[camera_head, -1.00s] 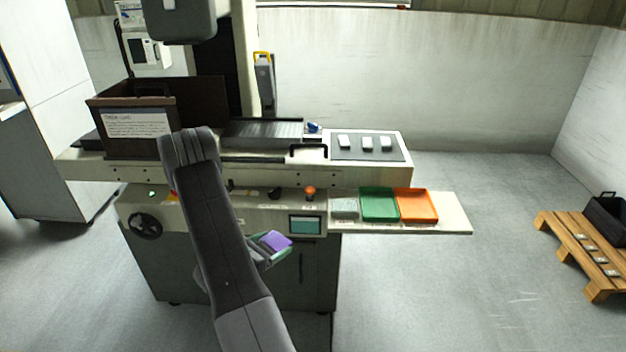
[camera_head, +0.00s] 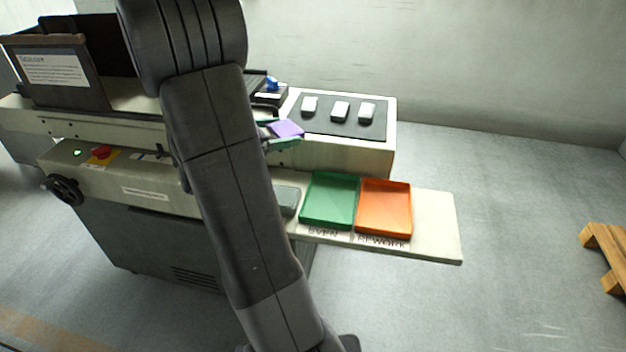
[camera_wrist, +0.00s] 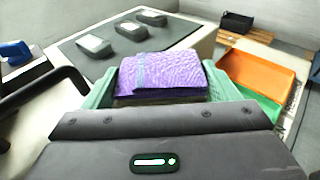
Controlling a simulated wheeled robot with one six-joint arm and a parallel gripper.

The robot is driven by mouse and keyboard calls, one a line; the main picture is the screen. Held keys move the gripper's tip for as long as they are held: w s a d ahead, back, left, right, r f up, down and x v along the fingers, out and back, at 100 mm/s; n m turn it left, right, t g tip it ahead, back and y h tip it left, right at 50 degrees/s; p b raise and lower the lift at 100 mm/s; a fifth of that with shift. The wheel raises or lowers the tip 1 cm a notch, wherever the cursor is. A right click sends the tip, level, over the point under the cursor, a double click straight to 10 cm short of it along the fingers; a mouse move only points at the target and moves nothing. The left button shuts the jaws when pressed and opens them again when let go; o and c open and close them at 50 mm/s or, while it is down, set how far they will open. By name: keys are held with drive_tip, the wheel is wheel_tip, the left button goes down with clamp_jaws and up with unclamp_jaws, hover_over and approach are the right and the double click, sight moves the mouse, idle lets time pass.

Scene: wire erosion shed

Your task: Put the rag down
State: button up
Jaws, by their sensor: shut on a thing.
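The rag is a folded purple cloth (camera_wrist: 160,74) with a bluish stripe, held between the green fingers of my gripper (camera_wrist: 165,88) in the wrist view. In the head view the purple rag (camera_head: 286,128) and the green fingers (camera_head: 284,143) show just right of my arm, in front of the dark mat's left end. My gripper is shut on the rag. From these views the rag appears to be in the air; its exact height above the machine is hard to tell.
A dark mat (camera_head: 320,127) bears three pale blocks. A green tray (camera_head: 330,222) marked EVEN and an orange tray (camera_head: 408,222) marked REWORK sit on the side shelf (camera_head: 437,225), whose right end is bare.

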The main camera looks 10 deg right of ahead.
drive_tip(key=shift+d+f, duration=0.25)
drive_tip(key=shift+f, duration=0.1)
wheel_tip(320, 180, down, 9)
drive_tip(key=shift+a+b, duration=0.1)
drive_tip(key=shift+b, duration=0.7)
drive_tip(key=shift+f, duration=0.1)
drive_tip(key=shift+f+b, duration=0.45)
drive_tip(key=shift+f, duration=0.05)
drive_tip(key=o, duration=0.7)
drive_tip(key=shift+o, duration=0.2)
drive_tip(key=shift+r, duration=0.15)
